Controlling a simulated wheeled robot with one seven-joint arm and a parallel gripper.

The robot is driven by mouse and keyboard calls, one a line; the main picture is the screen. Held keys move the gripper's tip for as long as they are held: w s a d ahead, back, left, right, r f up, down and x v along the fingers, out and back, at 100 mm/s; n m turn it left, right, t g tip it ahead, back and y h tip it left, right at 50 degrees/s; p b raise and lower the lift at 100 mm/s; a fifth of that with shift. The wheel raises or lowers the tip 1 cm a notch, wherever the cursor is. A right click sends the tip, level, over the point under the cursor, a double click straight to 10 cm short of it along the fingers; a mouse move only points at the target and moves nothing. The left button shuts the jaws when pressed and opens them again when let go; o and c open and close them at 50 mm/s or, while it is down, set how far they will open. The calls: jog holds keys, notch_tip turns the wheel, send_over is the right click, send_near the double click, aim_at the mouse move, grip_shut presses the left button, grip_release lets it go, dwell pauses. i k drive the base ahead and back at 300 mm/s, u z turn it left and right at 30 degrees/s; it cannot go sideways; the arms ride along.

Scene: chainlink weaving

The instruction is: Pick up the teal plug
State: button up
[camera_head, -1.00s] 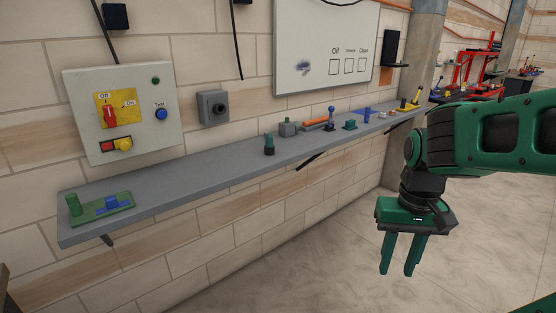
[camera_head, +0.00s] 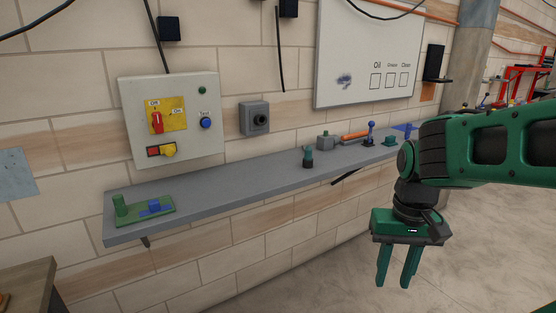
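A small teal plug (camera_head: 308,157) with a dark lower part stands upright on the grey wall shelf (camera_head: 240,187), near the shelf's middle. My gripper (camera_head: 397,280) hangs in front of the shelf, lower and to the right of the plug. Its two green fingers point down and are apart, with nothing between them. The gripper does not touch the plug or the shelf.
A green block with a blue part (camera_head: 146,209) lies at the shelf's left end. A grey box (camera_head: 325,141), an orange-handled tool (camera_head: 355,135) and a blue-topped lever (camera_head: 370,133) stand right of the plug. A control panel (camera_head: 188,125) and grey socket (camera_head: 254,118) are on the wall above.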

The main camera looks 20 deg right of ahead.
aim_at(308, 151)
jog(key=i, duration=1.5)
jog(key=z, duration=0.4)
